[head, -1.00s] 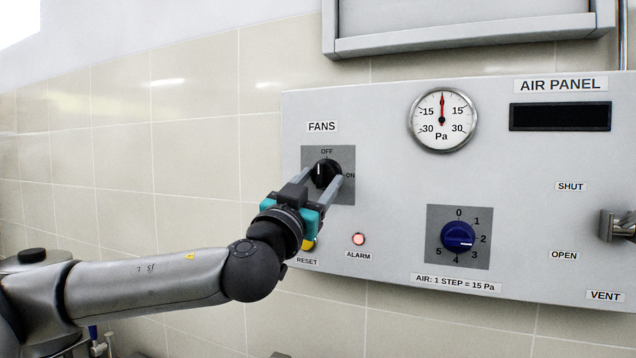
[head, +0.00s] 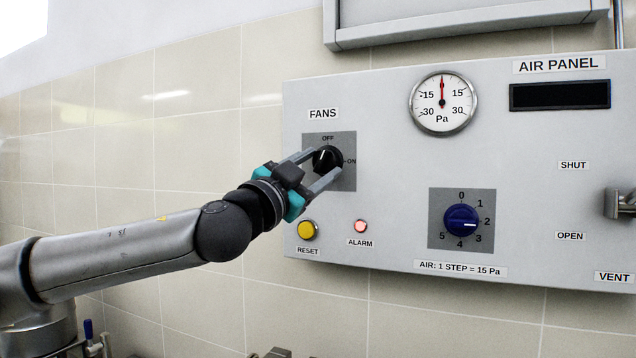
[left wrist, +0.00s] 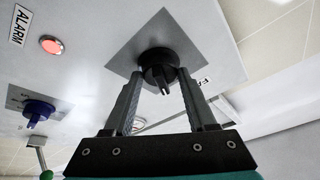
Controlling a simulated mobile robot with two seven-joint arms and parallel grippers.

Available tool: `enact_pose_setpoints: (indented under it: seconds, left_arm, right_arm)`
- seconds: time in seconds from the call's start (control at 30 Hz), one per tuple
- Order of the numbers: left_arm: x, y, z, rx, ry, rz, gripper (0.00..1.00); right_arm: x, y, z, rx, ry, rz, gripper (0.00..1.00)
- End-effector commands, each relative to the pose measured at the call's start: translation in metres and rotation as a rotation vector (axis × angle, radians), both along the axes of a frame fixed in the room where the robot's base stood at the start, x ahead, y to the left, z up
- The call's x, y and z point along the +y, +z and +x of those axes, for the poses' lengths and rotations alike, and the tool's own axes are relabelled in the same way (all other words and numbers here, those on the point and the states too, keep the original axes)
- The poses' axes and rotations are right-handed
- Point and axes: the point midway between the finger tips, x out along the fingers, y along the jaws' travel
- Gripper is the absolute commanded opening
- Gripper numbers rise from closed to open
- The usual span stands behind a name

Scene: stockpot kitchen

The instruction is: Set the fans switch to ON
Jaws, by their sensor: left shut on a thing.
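The fans switch (head: 327,159) is a black rotary knob on a grey square plate, with OFF above it and ON to its right. Its pale pointer mark is partly hidden, and I cannot tell exactly where it points. My left gripper (head: 326,161) is shut on the knob, one finger at its upper left and one at its lower right. The left wrist view shows the knob (left wrist: 160,68) between the two fingertips of the gripper (left wrist: 165,80). My right gripper is not in view.
Below the switch are a yellow RESET button (head: 307,230) and a lit red ALARM lamp (head: 361,226). A blue AIR knob (head: 461,220) sits to the right, below a pressure gauge (head: 442,103) reading about zero. A VENT handle (head: 618,204) sticks out at the right edge.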

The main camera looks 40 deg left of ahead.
Motion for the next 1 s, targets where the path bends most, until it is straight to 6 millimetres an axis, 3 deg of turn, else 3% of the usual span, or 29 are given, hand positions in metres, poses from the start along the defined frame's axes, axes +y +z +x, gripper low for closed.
enact_pose_setpoints:
  seconds: [0.37,1.0]
  left_arm:
    - [0.004,0.005,-0.001,0.109,0.005,0.344,0.01]
    - [0.007,0.011,-0.002,0.283,0.006,0.892,0.01]
  right_arm:
    - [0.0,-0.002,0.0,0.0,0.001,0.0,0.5]
    - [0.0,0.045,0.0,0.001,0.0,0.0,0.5]
